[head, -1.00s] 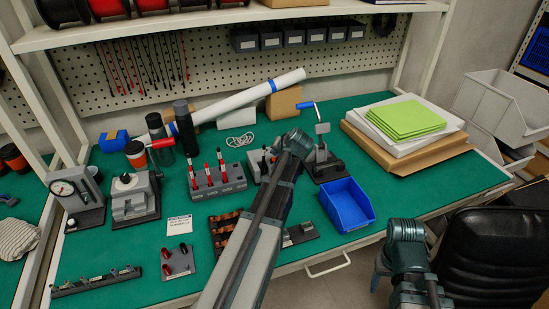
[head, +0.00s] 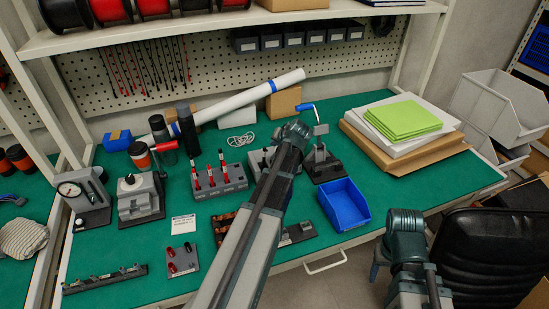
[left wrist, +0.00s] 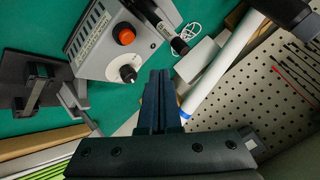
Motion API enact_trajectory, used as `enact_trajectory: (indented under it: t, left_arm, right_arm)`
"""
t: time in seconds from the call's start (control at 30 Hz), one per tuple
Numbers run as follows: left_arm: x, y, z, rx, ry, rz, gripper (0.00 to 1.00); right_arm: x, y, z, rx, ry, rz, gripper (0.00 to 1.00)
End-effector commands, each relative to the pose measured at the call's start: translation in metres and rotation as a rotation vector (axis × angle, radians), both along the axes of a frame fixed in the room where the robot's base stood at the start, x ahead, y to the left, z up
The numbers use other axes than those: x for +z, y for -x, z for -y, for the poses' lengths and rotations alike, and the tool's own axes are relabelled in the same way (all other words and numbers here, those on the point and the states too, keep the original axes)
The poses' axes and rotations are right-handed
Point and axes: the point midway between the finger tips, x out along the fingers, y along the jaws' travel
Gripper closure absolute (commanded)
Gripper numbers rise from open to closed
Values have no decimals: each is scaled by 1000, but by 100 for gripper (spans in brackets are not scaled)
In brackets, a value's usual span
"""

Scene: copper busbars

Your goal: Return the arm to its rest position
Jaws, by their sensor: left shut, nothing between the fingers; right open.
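My left arm reaches from the bottom middle of the head view over the bench, with its wrist end beside the blue-handled press (head: 322,165). In that view its fingers are hidden behind the arm. In the left wrist view the left gripper (left wrist: 160,78) is shut and empty. Its fingertips are in front of a grey device (left wrist: 120,45) with an orange-red button, and appear apart from it. My right arm shows low at the right of the head view, in front of the bench edge. Its gripper is not visible.
The green bench (head: 420,190) carries a blue bin (head: 345,204), a grey rack with red-handled tools (head: 218,180), a paper stack (head: 405,120) and a dial gauge stand (head: 84,195). A shelf (head: 220,35) overhangs the back. A black chair (head: 490,255) stands beside my right arm.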

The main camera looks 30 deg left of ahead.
Motion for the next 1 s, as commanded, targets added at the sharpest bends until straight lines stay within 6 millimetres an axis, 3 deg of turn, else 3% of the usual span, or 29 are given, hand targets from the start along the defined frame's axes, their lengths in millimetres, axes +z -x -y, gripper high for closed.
enact_trajectory:
  t: [0.3, 0.37, 0.43, 0.57, 0.8, 0.9, 1.0]
  left_arm:
    - [-1, 0, 1, -1, 2, -1, 100]
    - [-2, 3, 9, -7, 9, -8, 100]
    - [-5, 10, 29, -22, 31, -28, 100]
    - [-18, 39, 101, -80, 114, -109, 100]
    - [-41, 132, 246, -236, 287, -343, 100]
    - [-46, 176, 292, -303, 342, -446, 100]
    - [-48, 214, 325, -361, 382, -534, 100]
  right_arm:
    - [0, 0, 0, 0, 0, 0, 41]
    - [0, 0, 0, 0, 0, 0, 41]
    - [1, 0, 0, 0, 0, 0, 41]
    - [5, 0, 0, 0, 0, 0, 41]
    - [11, 0, 0, 0, 0, 0, 41]
    - [14, 0, 0, 0, 0, 0, 41]
    - [15, 0, 0, 0, 0, 0, 41]
